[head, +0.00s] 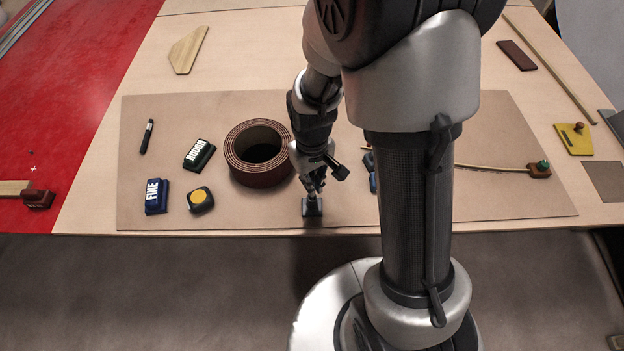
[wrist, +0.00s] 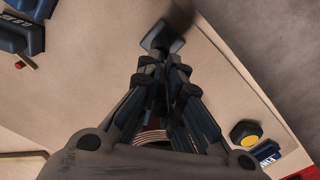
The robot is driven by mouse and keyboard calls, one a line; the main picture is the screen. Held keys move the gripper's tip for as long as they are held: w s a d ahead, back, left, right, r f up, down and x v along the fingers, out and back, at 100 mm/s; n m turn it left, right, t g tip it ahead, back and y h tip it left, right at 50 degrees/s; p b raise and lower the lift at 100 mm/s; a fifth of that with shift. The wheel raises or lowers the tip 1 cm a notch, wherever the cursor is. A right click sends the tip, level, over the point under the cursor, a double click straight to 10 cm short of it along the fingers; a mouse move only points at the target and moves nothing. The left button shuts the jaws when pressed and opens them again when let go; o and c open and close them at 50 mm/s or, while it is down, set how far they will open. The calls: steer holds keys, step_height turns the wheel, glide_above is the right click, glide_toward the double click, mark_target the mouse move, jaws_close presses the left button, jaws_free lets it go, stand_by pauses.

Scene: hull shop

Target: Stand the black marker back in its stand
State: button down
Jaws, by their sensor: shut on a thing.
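My gripper (head: 314,184) points down near the front edge of the tan mat. It is shut on a slim dark thing that looks like the black marker, mostly hidden between the fingers. The fingers also show in the wrist view (wrist: 163,75). Directly below them is a small dark square stand (head: 312,208), also in the wrist view (wrist: 163,36). The held piece reaches down to the stand or just above it; I cannot tell whether its end is inside. A black pen-like thing with a pale band (head: 148,136) lies at the mat's left.
A brown coiled roll (head: 258,178) stands close left of my gripper. Blocks marked ROUGH (head: 199,155) and FINE (head: 156,197) and a yellow-topped tape measure (head: 201,200) lie further left. Dark blue things (head: 371,180) are partly hidden behind my arm. The mat's front edge is close.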

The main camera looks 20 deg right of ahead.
steer(key=shift+f+b, duration=0.3)
steer(key=shift+f, duration=0.2)
stand_by(0.7)
steer(key=c, duration=1.7)
jaws_free()
steer(key=shift+r, duration=0.1)
step_height(320, 180, up, 12)
steer(key=shift+f, duration=0.1)
